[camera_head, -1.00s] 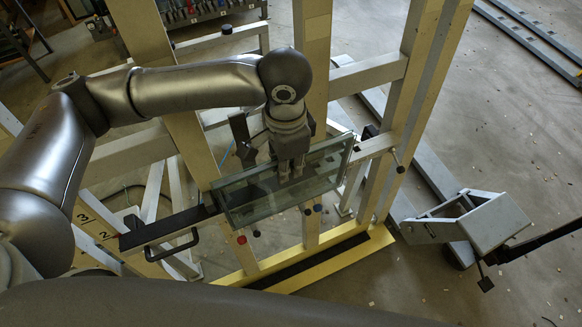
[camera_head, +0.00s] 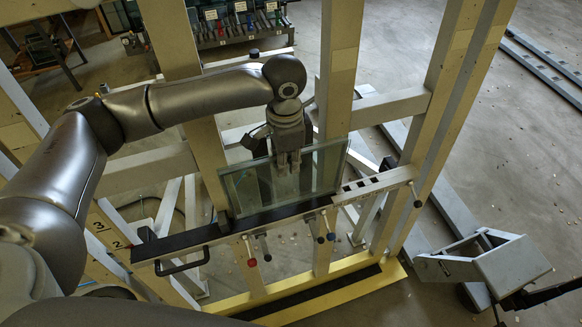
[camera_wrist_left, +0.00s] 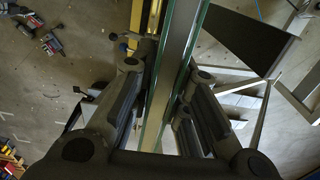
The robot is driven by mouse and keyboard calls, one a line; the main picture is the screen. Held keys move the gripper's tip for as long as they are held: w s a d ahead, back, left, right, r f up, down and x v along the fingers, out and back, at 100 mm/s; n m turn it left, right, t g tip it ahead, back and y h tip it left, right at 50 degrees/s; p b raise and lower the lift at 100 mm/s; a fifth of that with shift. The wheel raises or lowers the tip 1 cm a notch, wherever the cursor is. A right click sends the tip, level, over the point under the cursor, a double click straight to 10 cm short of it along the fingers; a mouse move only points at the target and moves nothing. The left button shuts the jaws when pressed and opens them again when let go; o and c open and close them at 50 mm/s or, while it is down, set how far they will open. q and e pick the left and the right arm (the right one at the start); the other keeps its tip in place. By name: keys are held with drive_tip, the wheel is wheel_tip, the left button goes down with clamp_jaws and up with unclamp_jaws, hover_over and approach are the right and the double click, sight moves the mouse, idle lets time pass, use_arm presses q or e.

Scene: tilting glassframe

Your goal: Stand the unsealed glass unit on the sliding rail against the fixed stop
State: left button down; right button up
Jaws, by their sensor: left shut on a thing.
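The glass unit (camera_head: 255,188) is a clear double pane with greenish edges. In the head view it stands nearly upright at the black-topped sliding rail (camera_head: 215,232), its lower edge at or just behind the rail. I cannot tell whether it bears on the rail. My left gripper (camera_head: 288,165) is shut on its top edge. In the left wrist view the glass (camera_wrist_left: 178,75) runs between the two fingers of the same gripper (camera_wrist_left: 160,110). I cannot make out which part is the fixed stop. My right gripper is not in view.
Tall beige posts (camera_head: 342,60) of the frame stand behind and beside the glass. Several knobs, one red (camera_head: 252,262), hang below the rail, and a black handle (camera_head: 183,264) is at its left. A grey angled bracket (camera_head: 490,262) stands at the right. A tool rack (camera_head: 235,25) is at the back.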

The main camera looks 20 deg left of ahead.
use_arm(q)
wheel_tip(320, 180, down, 7)
drive_tip(key=w+a, duration=0.2)
drive_tip(key=shift+w+a+r+b, duration=0.2)
drive_tip(key=shift+w+a+b, duration=0.05)
drive_tip(key=shift+a+b, duration=0.15)
drive_tip(key=shift+f, duration=0.25)
idle(0.7)
drive_tip(key=c, duration=1.4)
unclamp_jaws()
drive_tip(key=shift+o, duration=0.4)
drive_tip(key=shift+s+f, duration=0.1)
drive_tip(key=shift+f, duration=0.1)
